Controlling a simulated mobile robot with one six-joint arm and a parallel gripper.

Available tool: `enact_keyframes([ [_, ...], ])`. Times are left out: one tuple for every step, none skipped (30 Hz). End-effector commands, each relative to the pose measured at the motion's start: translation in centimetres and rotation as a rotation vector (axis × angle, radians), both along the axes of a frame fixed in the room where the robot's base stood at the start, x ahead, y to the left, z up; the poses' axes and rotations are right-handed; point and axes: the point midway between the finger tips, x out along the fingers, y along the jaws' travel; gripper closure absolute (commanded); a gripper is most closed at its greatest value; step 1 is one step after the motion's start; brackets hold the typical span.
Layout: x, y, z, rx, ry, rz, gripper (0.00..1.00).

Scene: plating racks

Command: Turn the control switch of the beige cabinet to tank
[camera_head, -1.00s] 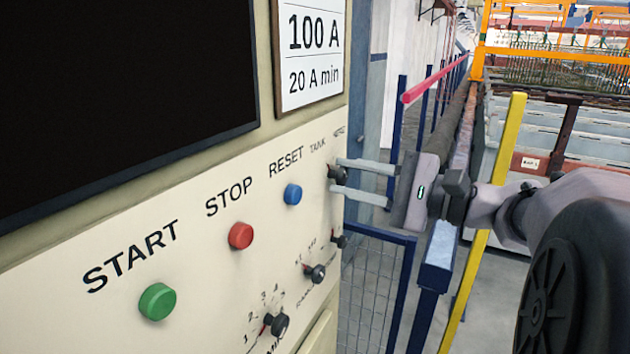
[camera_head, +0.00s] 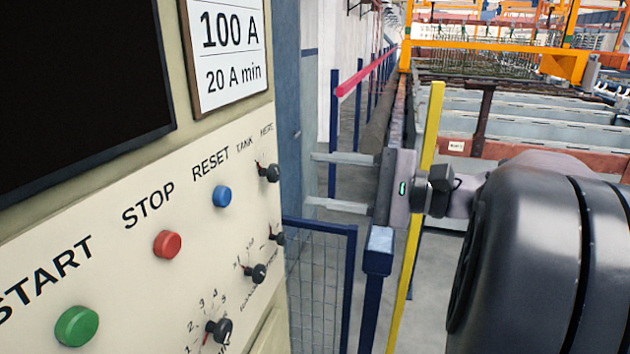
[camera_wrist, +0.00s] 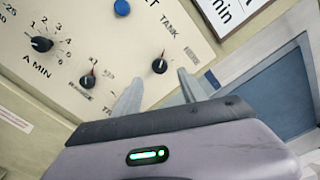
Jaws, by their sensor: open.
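The beige cabinet (camera_head: 120,250) fills the left of the head view. Its control switch (camera_head: 270,172) is a small black knob at the right edge of the panel, below the TANK and HERE labels. In the wrist view the switch (camera_wrist: 159,67) shows between my fingertips. Its pointer mark aims toward the TANK label (camera_wrist: 170,27). My gripper (camera_head: 310,180) is open and empty, with its two fingers pointing at the panel. A gap shows between the fingertips and the switch in the head view. In the wrist view the fingertips (camera_wrist: 159,76) flank the knob's line of sight.
A red STOP button (camera_head: 167,244), a green START button (camera_head: 77,326) and a blue RESET button (camera_head: 222,196) sit left of the switch. Other black knobs (camera_head: 219,331) are below it. A blue mesh gate (camera_head: 315,285) and a yellow post (camera_head: 424,150) stand to the right.

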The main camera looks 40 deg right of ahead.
Motion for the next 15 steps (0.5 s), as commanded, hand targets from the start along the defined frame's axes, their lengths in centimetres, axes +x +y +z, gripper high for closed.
enact_keyframes([
  [-1.3, -1.2, 0.0, 0.002, 0.001, -0.008, 0.51],
  [-2.1, -1.8, 0.0, 0.003, 0.001, -0.007, 0.51],
  [-3.1, -2.6, 0.0, 0.001, 0.001, -0.007, 0.51],
  [-3.8, -3.2, 0.0, 0.002, 0.002, -0.008, 0.51],
  [-4.5, -3.7, 0.0, 0.001, 0.001, -0.007, 0.51],
  [-5.3, -4.3, 0.0, 0.002, 0.001, -0.006, 0.51],
  [-5.8, -4.7, 0.0, 0.002, 0.001, -0.006, 0.51],
  [-6.3, -5.1, 0.0, 0.001, 0.000, -0.005, 0.51],
  [-6.8, -5.4, 0.0, 0.002, 0.001, -0.003, 0.51],
  [-7.2, -5.7, 0.0, 0.001, 0.001, -0.002, 0.51],
  [-7.4, -5.9, 0.1, 0.000, -0.001, -0.003, 0.51],
  [-7.7, -6.1, 0.1, 0.000, 0.000, -0.001, 0.51],
  [-7.8, -6.2, 0.1, 0.000, 0.000, -0.001, 0.51],
  [-7.9, -6.2, 0.0, 0.000, 0.000, -0.001, 0.51],
  [-8.0, -6.3, 0.0, 0.001, 0.000, -0.001, 0.51],
])
